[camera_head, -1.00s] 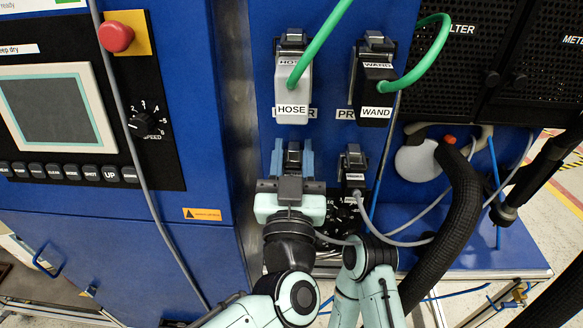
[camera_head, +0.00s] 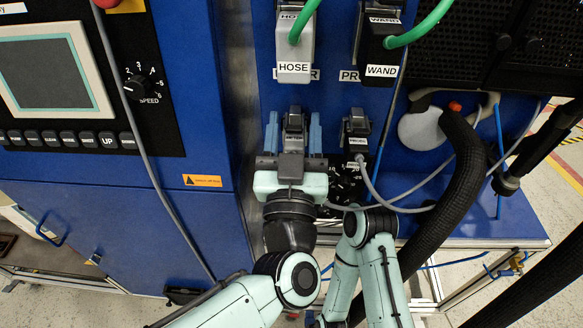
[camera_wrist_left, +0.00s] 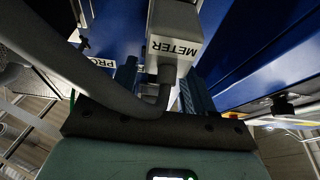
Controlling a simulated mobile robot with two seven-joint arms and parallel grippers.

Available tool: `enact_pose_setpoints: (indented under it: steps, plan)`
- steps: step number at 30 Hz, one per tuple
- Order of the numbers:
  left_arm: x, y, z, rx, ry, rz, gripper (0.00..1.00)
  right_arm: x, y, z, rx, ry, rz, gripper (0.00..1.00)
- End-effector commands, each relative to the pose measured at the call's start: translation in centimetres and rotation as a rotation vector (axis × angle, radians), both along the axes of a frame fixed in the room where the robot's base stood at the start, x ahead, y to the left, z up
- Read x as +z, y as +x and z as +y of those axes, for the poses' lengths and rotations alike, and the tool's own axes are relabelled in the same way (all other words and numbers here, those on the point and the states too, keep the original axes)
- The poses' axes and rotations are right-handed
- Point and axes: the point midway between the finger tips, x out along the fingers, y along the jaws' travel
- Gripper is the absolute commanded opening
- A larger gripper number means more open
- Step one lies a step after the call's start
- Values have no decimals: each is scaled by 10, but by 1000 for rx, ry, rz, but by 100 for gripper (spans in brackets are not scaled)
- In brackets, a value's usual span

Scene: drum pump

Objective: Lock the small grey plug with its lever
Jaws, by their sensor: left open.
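The small grey plug (camera_head: 294,141), labelled METER, sits in a dark socket on the blue panel below the HOSE plug. In the left wrist view the plug (camera_wrist_left: 175,45) is a grey block with its cable running down. A dark lever or latch (camera_head: 294,117) shows at its top in the head view; its exact position is too small to tell. My left gripper (camera_head: 294,130) is open, with one blue finger on each side of the plug, apparently apart from it. The fingers also show in the wrist view (camera_wrist_left: 160,85).
The PROBE plug (camera_head: 356,140) with its grey cable is close on the right. Above are the HOSE plug (camera_head: 293,50) and WAND plug (camera_head: 381,52) with green hoses. A thick black hose (camera_head: 462,170) hangs farther right. A control cabinet (camera_head: 190,110) stands left.

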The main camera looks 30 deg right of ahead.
Motion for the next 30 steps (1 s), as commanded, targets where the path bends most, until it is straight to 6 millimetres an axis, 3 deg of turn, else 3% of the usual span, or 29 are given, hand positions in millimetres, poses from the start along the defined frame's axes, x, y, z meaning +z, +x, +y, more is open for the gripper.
enact_pose_setpoints:
  steps: [9, 15, 30]
  plan:
    - [-21, -60, 36, -3, -1, -3, 53, -6, 7, -3, -8, -8, -18, 70]
    - [-29, -84, 52, 0, -2, -2, 53, -7, 8, -4, -9, -11, -23, 70]
    - [-33, -93, 57, 0, -2, -3, 53, -7, 9, -4, -10, -11, -24, 70]
